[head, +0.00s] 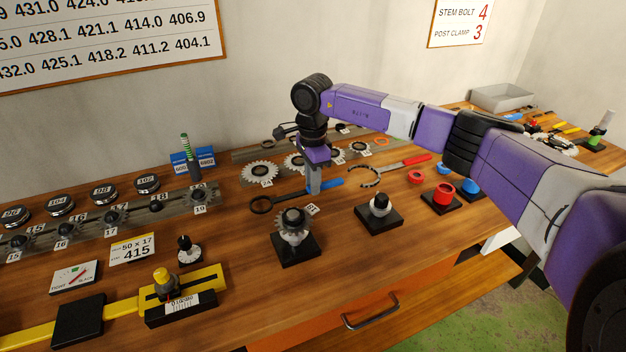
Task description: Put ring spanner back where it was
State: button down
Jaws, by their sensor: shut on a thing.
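The ring spanner has a dark ring (261,204) at its left end and a blue handle (331,183) at its right end. It lies level, at or just above the wooden bench; I cannot tell if it touches the wood. My gripper (314,190) points down from above and is shut on the middle of the spanner, between ring and handle. The fingers hide that part of the shaft.
A sprocket on a black stand (295,232) is close in front of the spanner. Several loose sprockets (261,173) lie behind it. A red-handled tool (402,163) lies to the right, and a post on a black base (379,212) at front right.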

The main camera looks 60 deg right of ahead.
jog(key=shift+f+b, duration=0.4)
jog(key=shift+f, duration=0.2)
dwell(0.4)
jog(key=c, duration=1.2)
grip_release()
jog(key=shift+r, duration=0.15)
notch_tip(320, 180, up, 8)
jog(key=shift+f+b, duration=0.2)
jog(key=shift+b, duration=0.35)
